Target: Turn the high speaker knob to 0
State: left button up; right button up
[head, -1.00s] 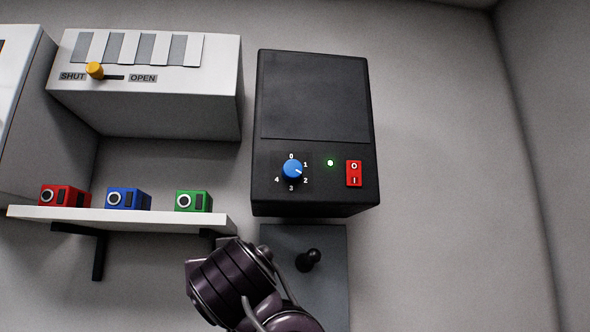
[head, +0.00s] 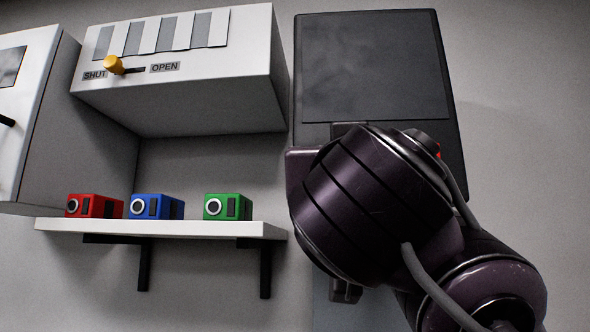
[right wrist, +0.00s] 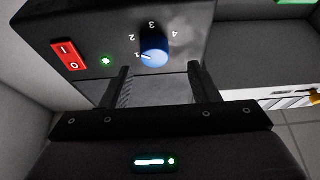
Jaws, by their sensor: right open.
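The speaker is a black box (head: 375,65) on the wall in the head view, with its lower panel mostly hidden behind my right arm. In the right wrist view the blue round knob (right wrist: 153,50) is visible on the panel, its white mark toward the 1. The numbers 1 to 4 show around it; the 0 cannot be made out. My right gripper (right wrist: 160,72) is open and empty, its two fingers spread just short of the knob, apart from it as far as I can see. My left gripper is in neither view.
A red O/I switch (right wrist: 69,56) and a lit green light (right wrist: 106,61) sit beside the knob. A white shelf (head: 160,228) with red, blue and green boxes is at the left. Above it is a white unit (head: 205,89) with a yellow SHUT/OPEN slider (head: 114,64).

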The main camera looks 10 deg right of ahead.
jog(key=w, duration=0.1)
jog(key=w+d, duration=0.1)
jog(key=w, duration=0.1)
jog(key=shift+w+d+r+p, duration=0.1)
jog(key=shift+d+r+p, duration=0.1)
jog(key=shift+r+p, duration=0.2)
jog(key=shift+c, duration=0.9)
jog(key=shift+w+d+f, duration=0.1)
jog(key=shift+d, duration=0.05)
jog(key=c, duration=0.8)
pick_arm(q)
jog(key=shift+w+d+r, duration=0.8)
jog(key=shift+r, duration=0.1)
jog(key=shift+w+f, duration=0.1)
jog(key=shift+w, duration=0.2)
pick_arm(e)
jog(key=shift+n, duration=0.3)
